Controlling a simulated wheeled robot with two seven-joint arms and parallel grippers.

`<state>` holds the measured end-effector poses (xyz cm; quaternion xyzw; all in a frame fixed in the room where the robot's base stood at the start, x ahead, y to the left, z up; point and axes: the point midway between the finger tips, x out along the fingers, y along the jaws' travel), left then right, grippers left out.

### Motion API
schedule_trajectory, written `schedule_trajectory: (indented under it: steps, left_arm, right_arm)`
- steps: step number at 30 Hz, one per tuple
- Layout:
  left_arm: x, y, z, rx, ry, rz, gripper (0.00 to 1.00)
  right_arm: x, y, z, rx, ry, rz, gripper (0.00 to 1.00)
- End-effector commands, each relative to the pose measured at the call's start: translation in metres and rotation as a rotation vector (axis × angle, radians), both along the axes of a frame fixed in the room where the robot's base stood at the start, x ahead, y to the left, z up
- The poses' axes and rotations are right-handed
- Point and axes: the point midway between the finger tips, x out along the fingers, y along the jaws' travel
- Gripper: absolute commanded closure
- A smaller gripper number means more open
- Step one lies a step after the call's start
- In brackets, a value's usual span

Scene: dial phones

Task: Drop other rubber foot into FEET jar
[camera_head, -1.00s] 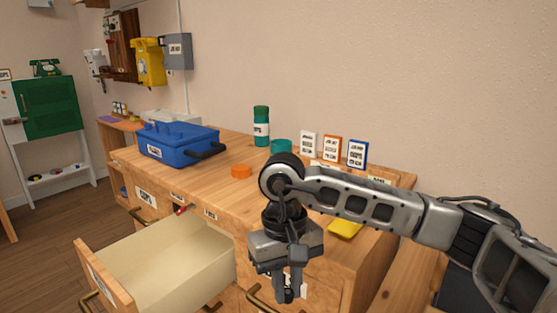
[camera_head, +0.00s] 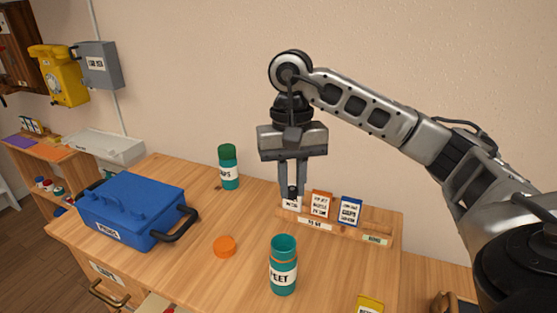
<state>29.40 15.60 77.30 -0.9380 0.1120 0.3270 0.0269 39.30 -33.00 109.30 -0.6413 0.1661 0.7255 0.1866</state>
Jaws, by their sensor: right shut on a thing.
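The FEET jar (camera_head: 283,277) is a teal jar with a white label, standing upright near the front middle of the wooden bench. Its mouth looks open. My right gripper (camera_head: 292,188) points down, shut on a small black piece (camera_head: 292,192) that looks like the rubber foot. In the picture it is above and behind the jar, in front of the small cards; its exact height is hard to tell. An orange lid (camera_head: 224,246) lies on the bench left of the jar. The inside of the jar is hidden. My left gripper is not in view.
A blue toolbox (camera_head: 130,212) with a black handle stands at left. A lidded green jar (camera_head: 228,168) stands at the back. A wooden card rack (camera_head: 345,231) holds several cards behind the FEET jar. A yellow card (camera_head: 369,305) lies at the front right.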

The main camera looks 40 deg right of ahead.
Motion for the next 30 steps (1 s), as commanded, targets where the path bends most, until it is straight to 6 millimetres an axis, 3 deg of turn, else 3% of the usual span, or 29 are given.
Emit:
schedule_trajectory:
  steps: [18, 29, 30]
  left_arm:
    - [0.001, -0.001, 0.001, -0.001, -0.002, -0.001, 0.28]
    - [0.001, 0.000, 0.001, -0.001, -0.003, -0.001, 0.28]
    - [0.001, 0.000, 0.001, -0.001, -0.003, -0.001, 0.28]
  right_arm:
    - [0.000, 0.000, -0.055, 0.000, 0.001, 0.001, 1.00]
    - [0.000, 0.000, -0.061, 0.000, 0.000, 0.001, 1.00]
    - [0.000, 0.000, -0.061, 0.000, 0.000, 0.001, 0.80]
